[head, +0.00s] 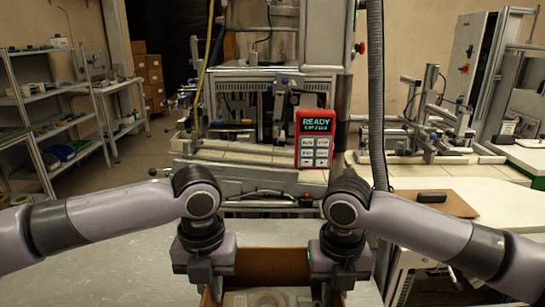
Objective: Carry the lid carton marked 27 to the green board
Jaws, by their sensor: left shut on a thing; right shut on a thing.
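An open brown carton (272,262) is at the bottom centre of the head view, cut off by the lower edge. A pale ring-shaped thing (240,299), perhaps a reel, lies inside it. No number 27 shows on the visible walls. My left gripper (209,284) is shut on the carton's left side, and my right gripper (326,280) is shut on its right side. The fingertips are partly hidden. A small green flat piece (530,143) shows at the far right; I cannot tell whether it is the green board.
A grey table top (140,255) spreads around the carton. A machine with a red READY panel (316,138) stands straight ahead. A pale bench at the right bears a brown board (440,205) with a black block. Metal shelves (40,105) stand at the left, beside open floor.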

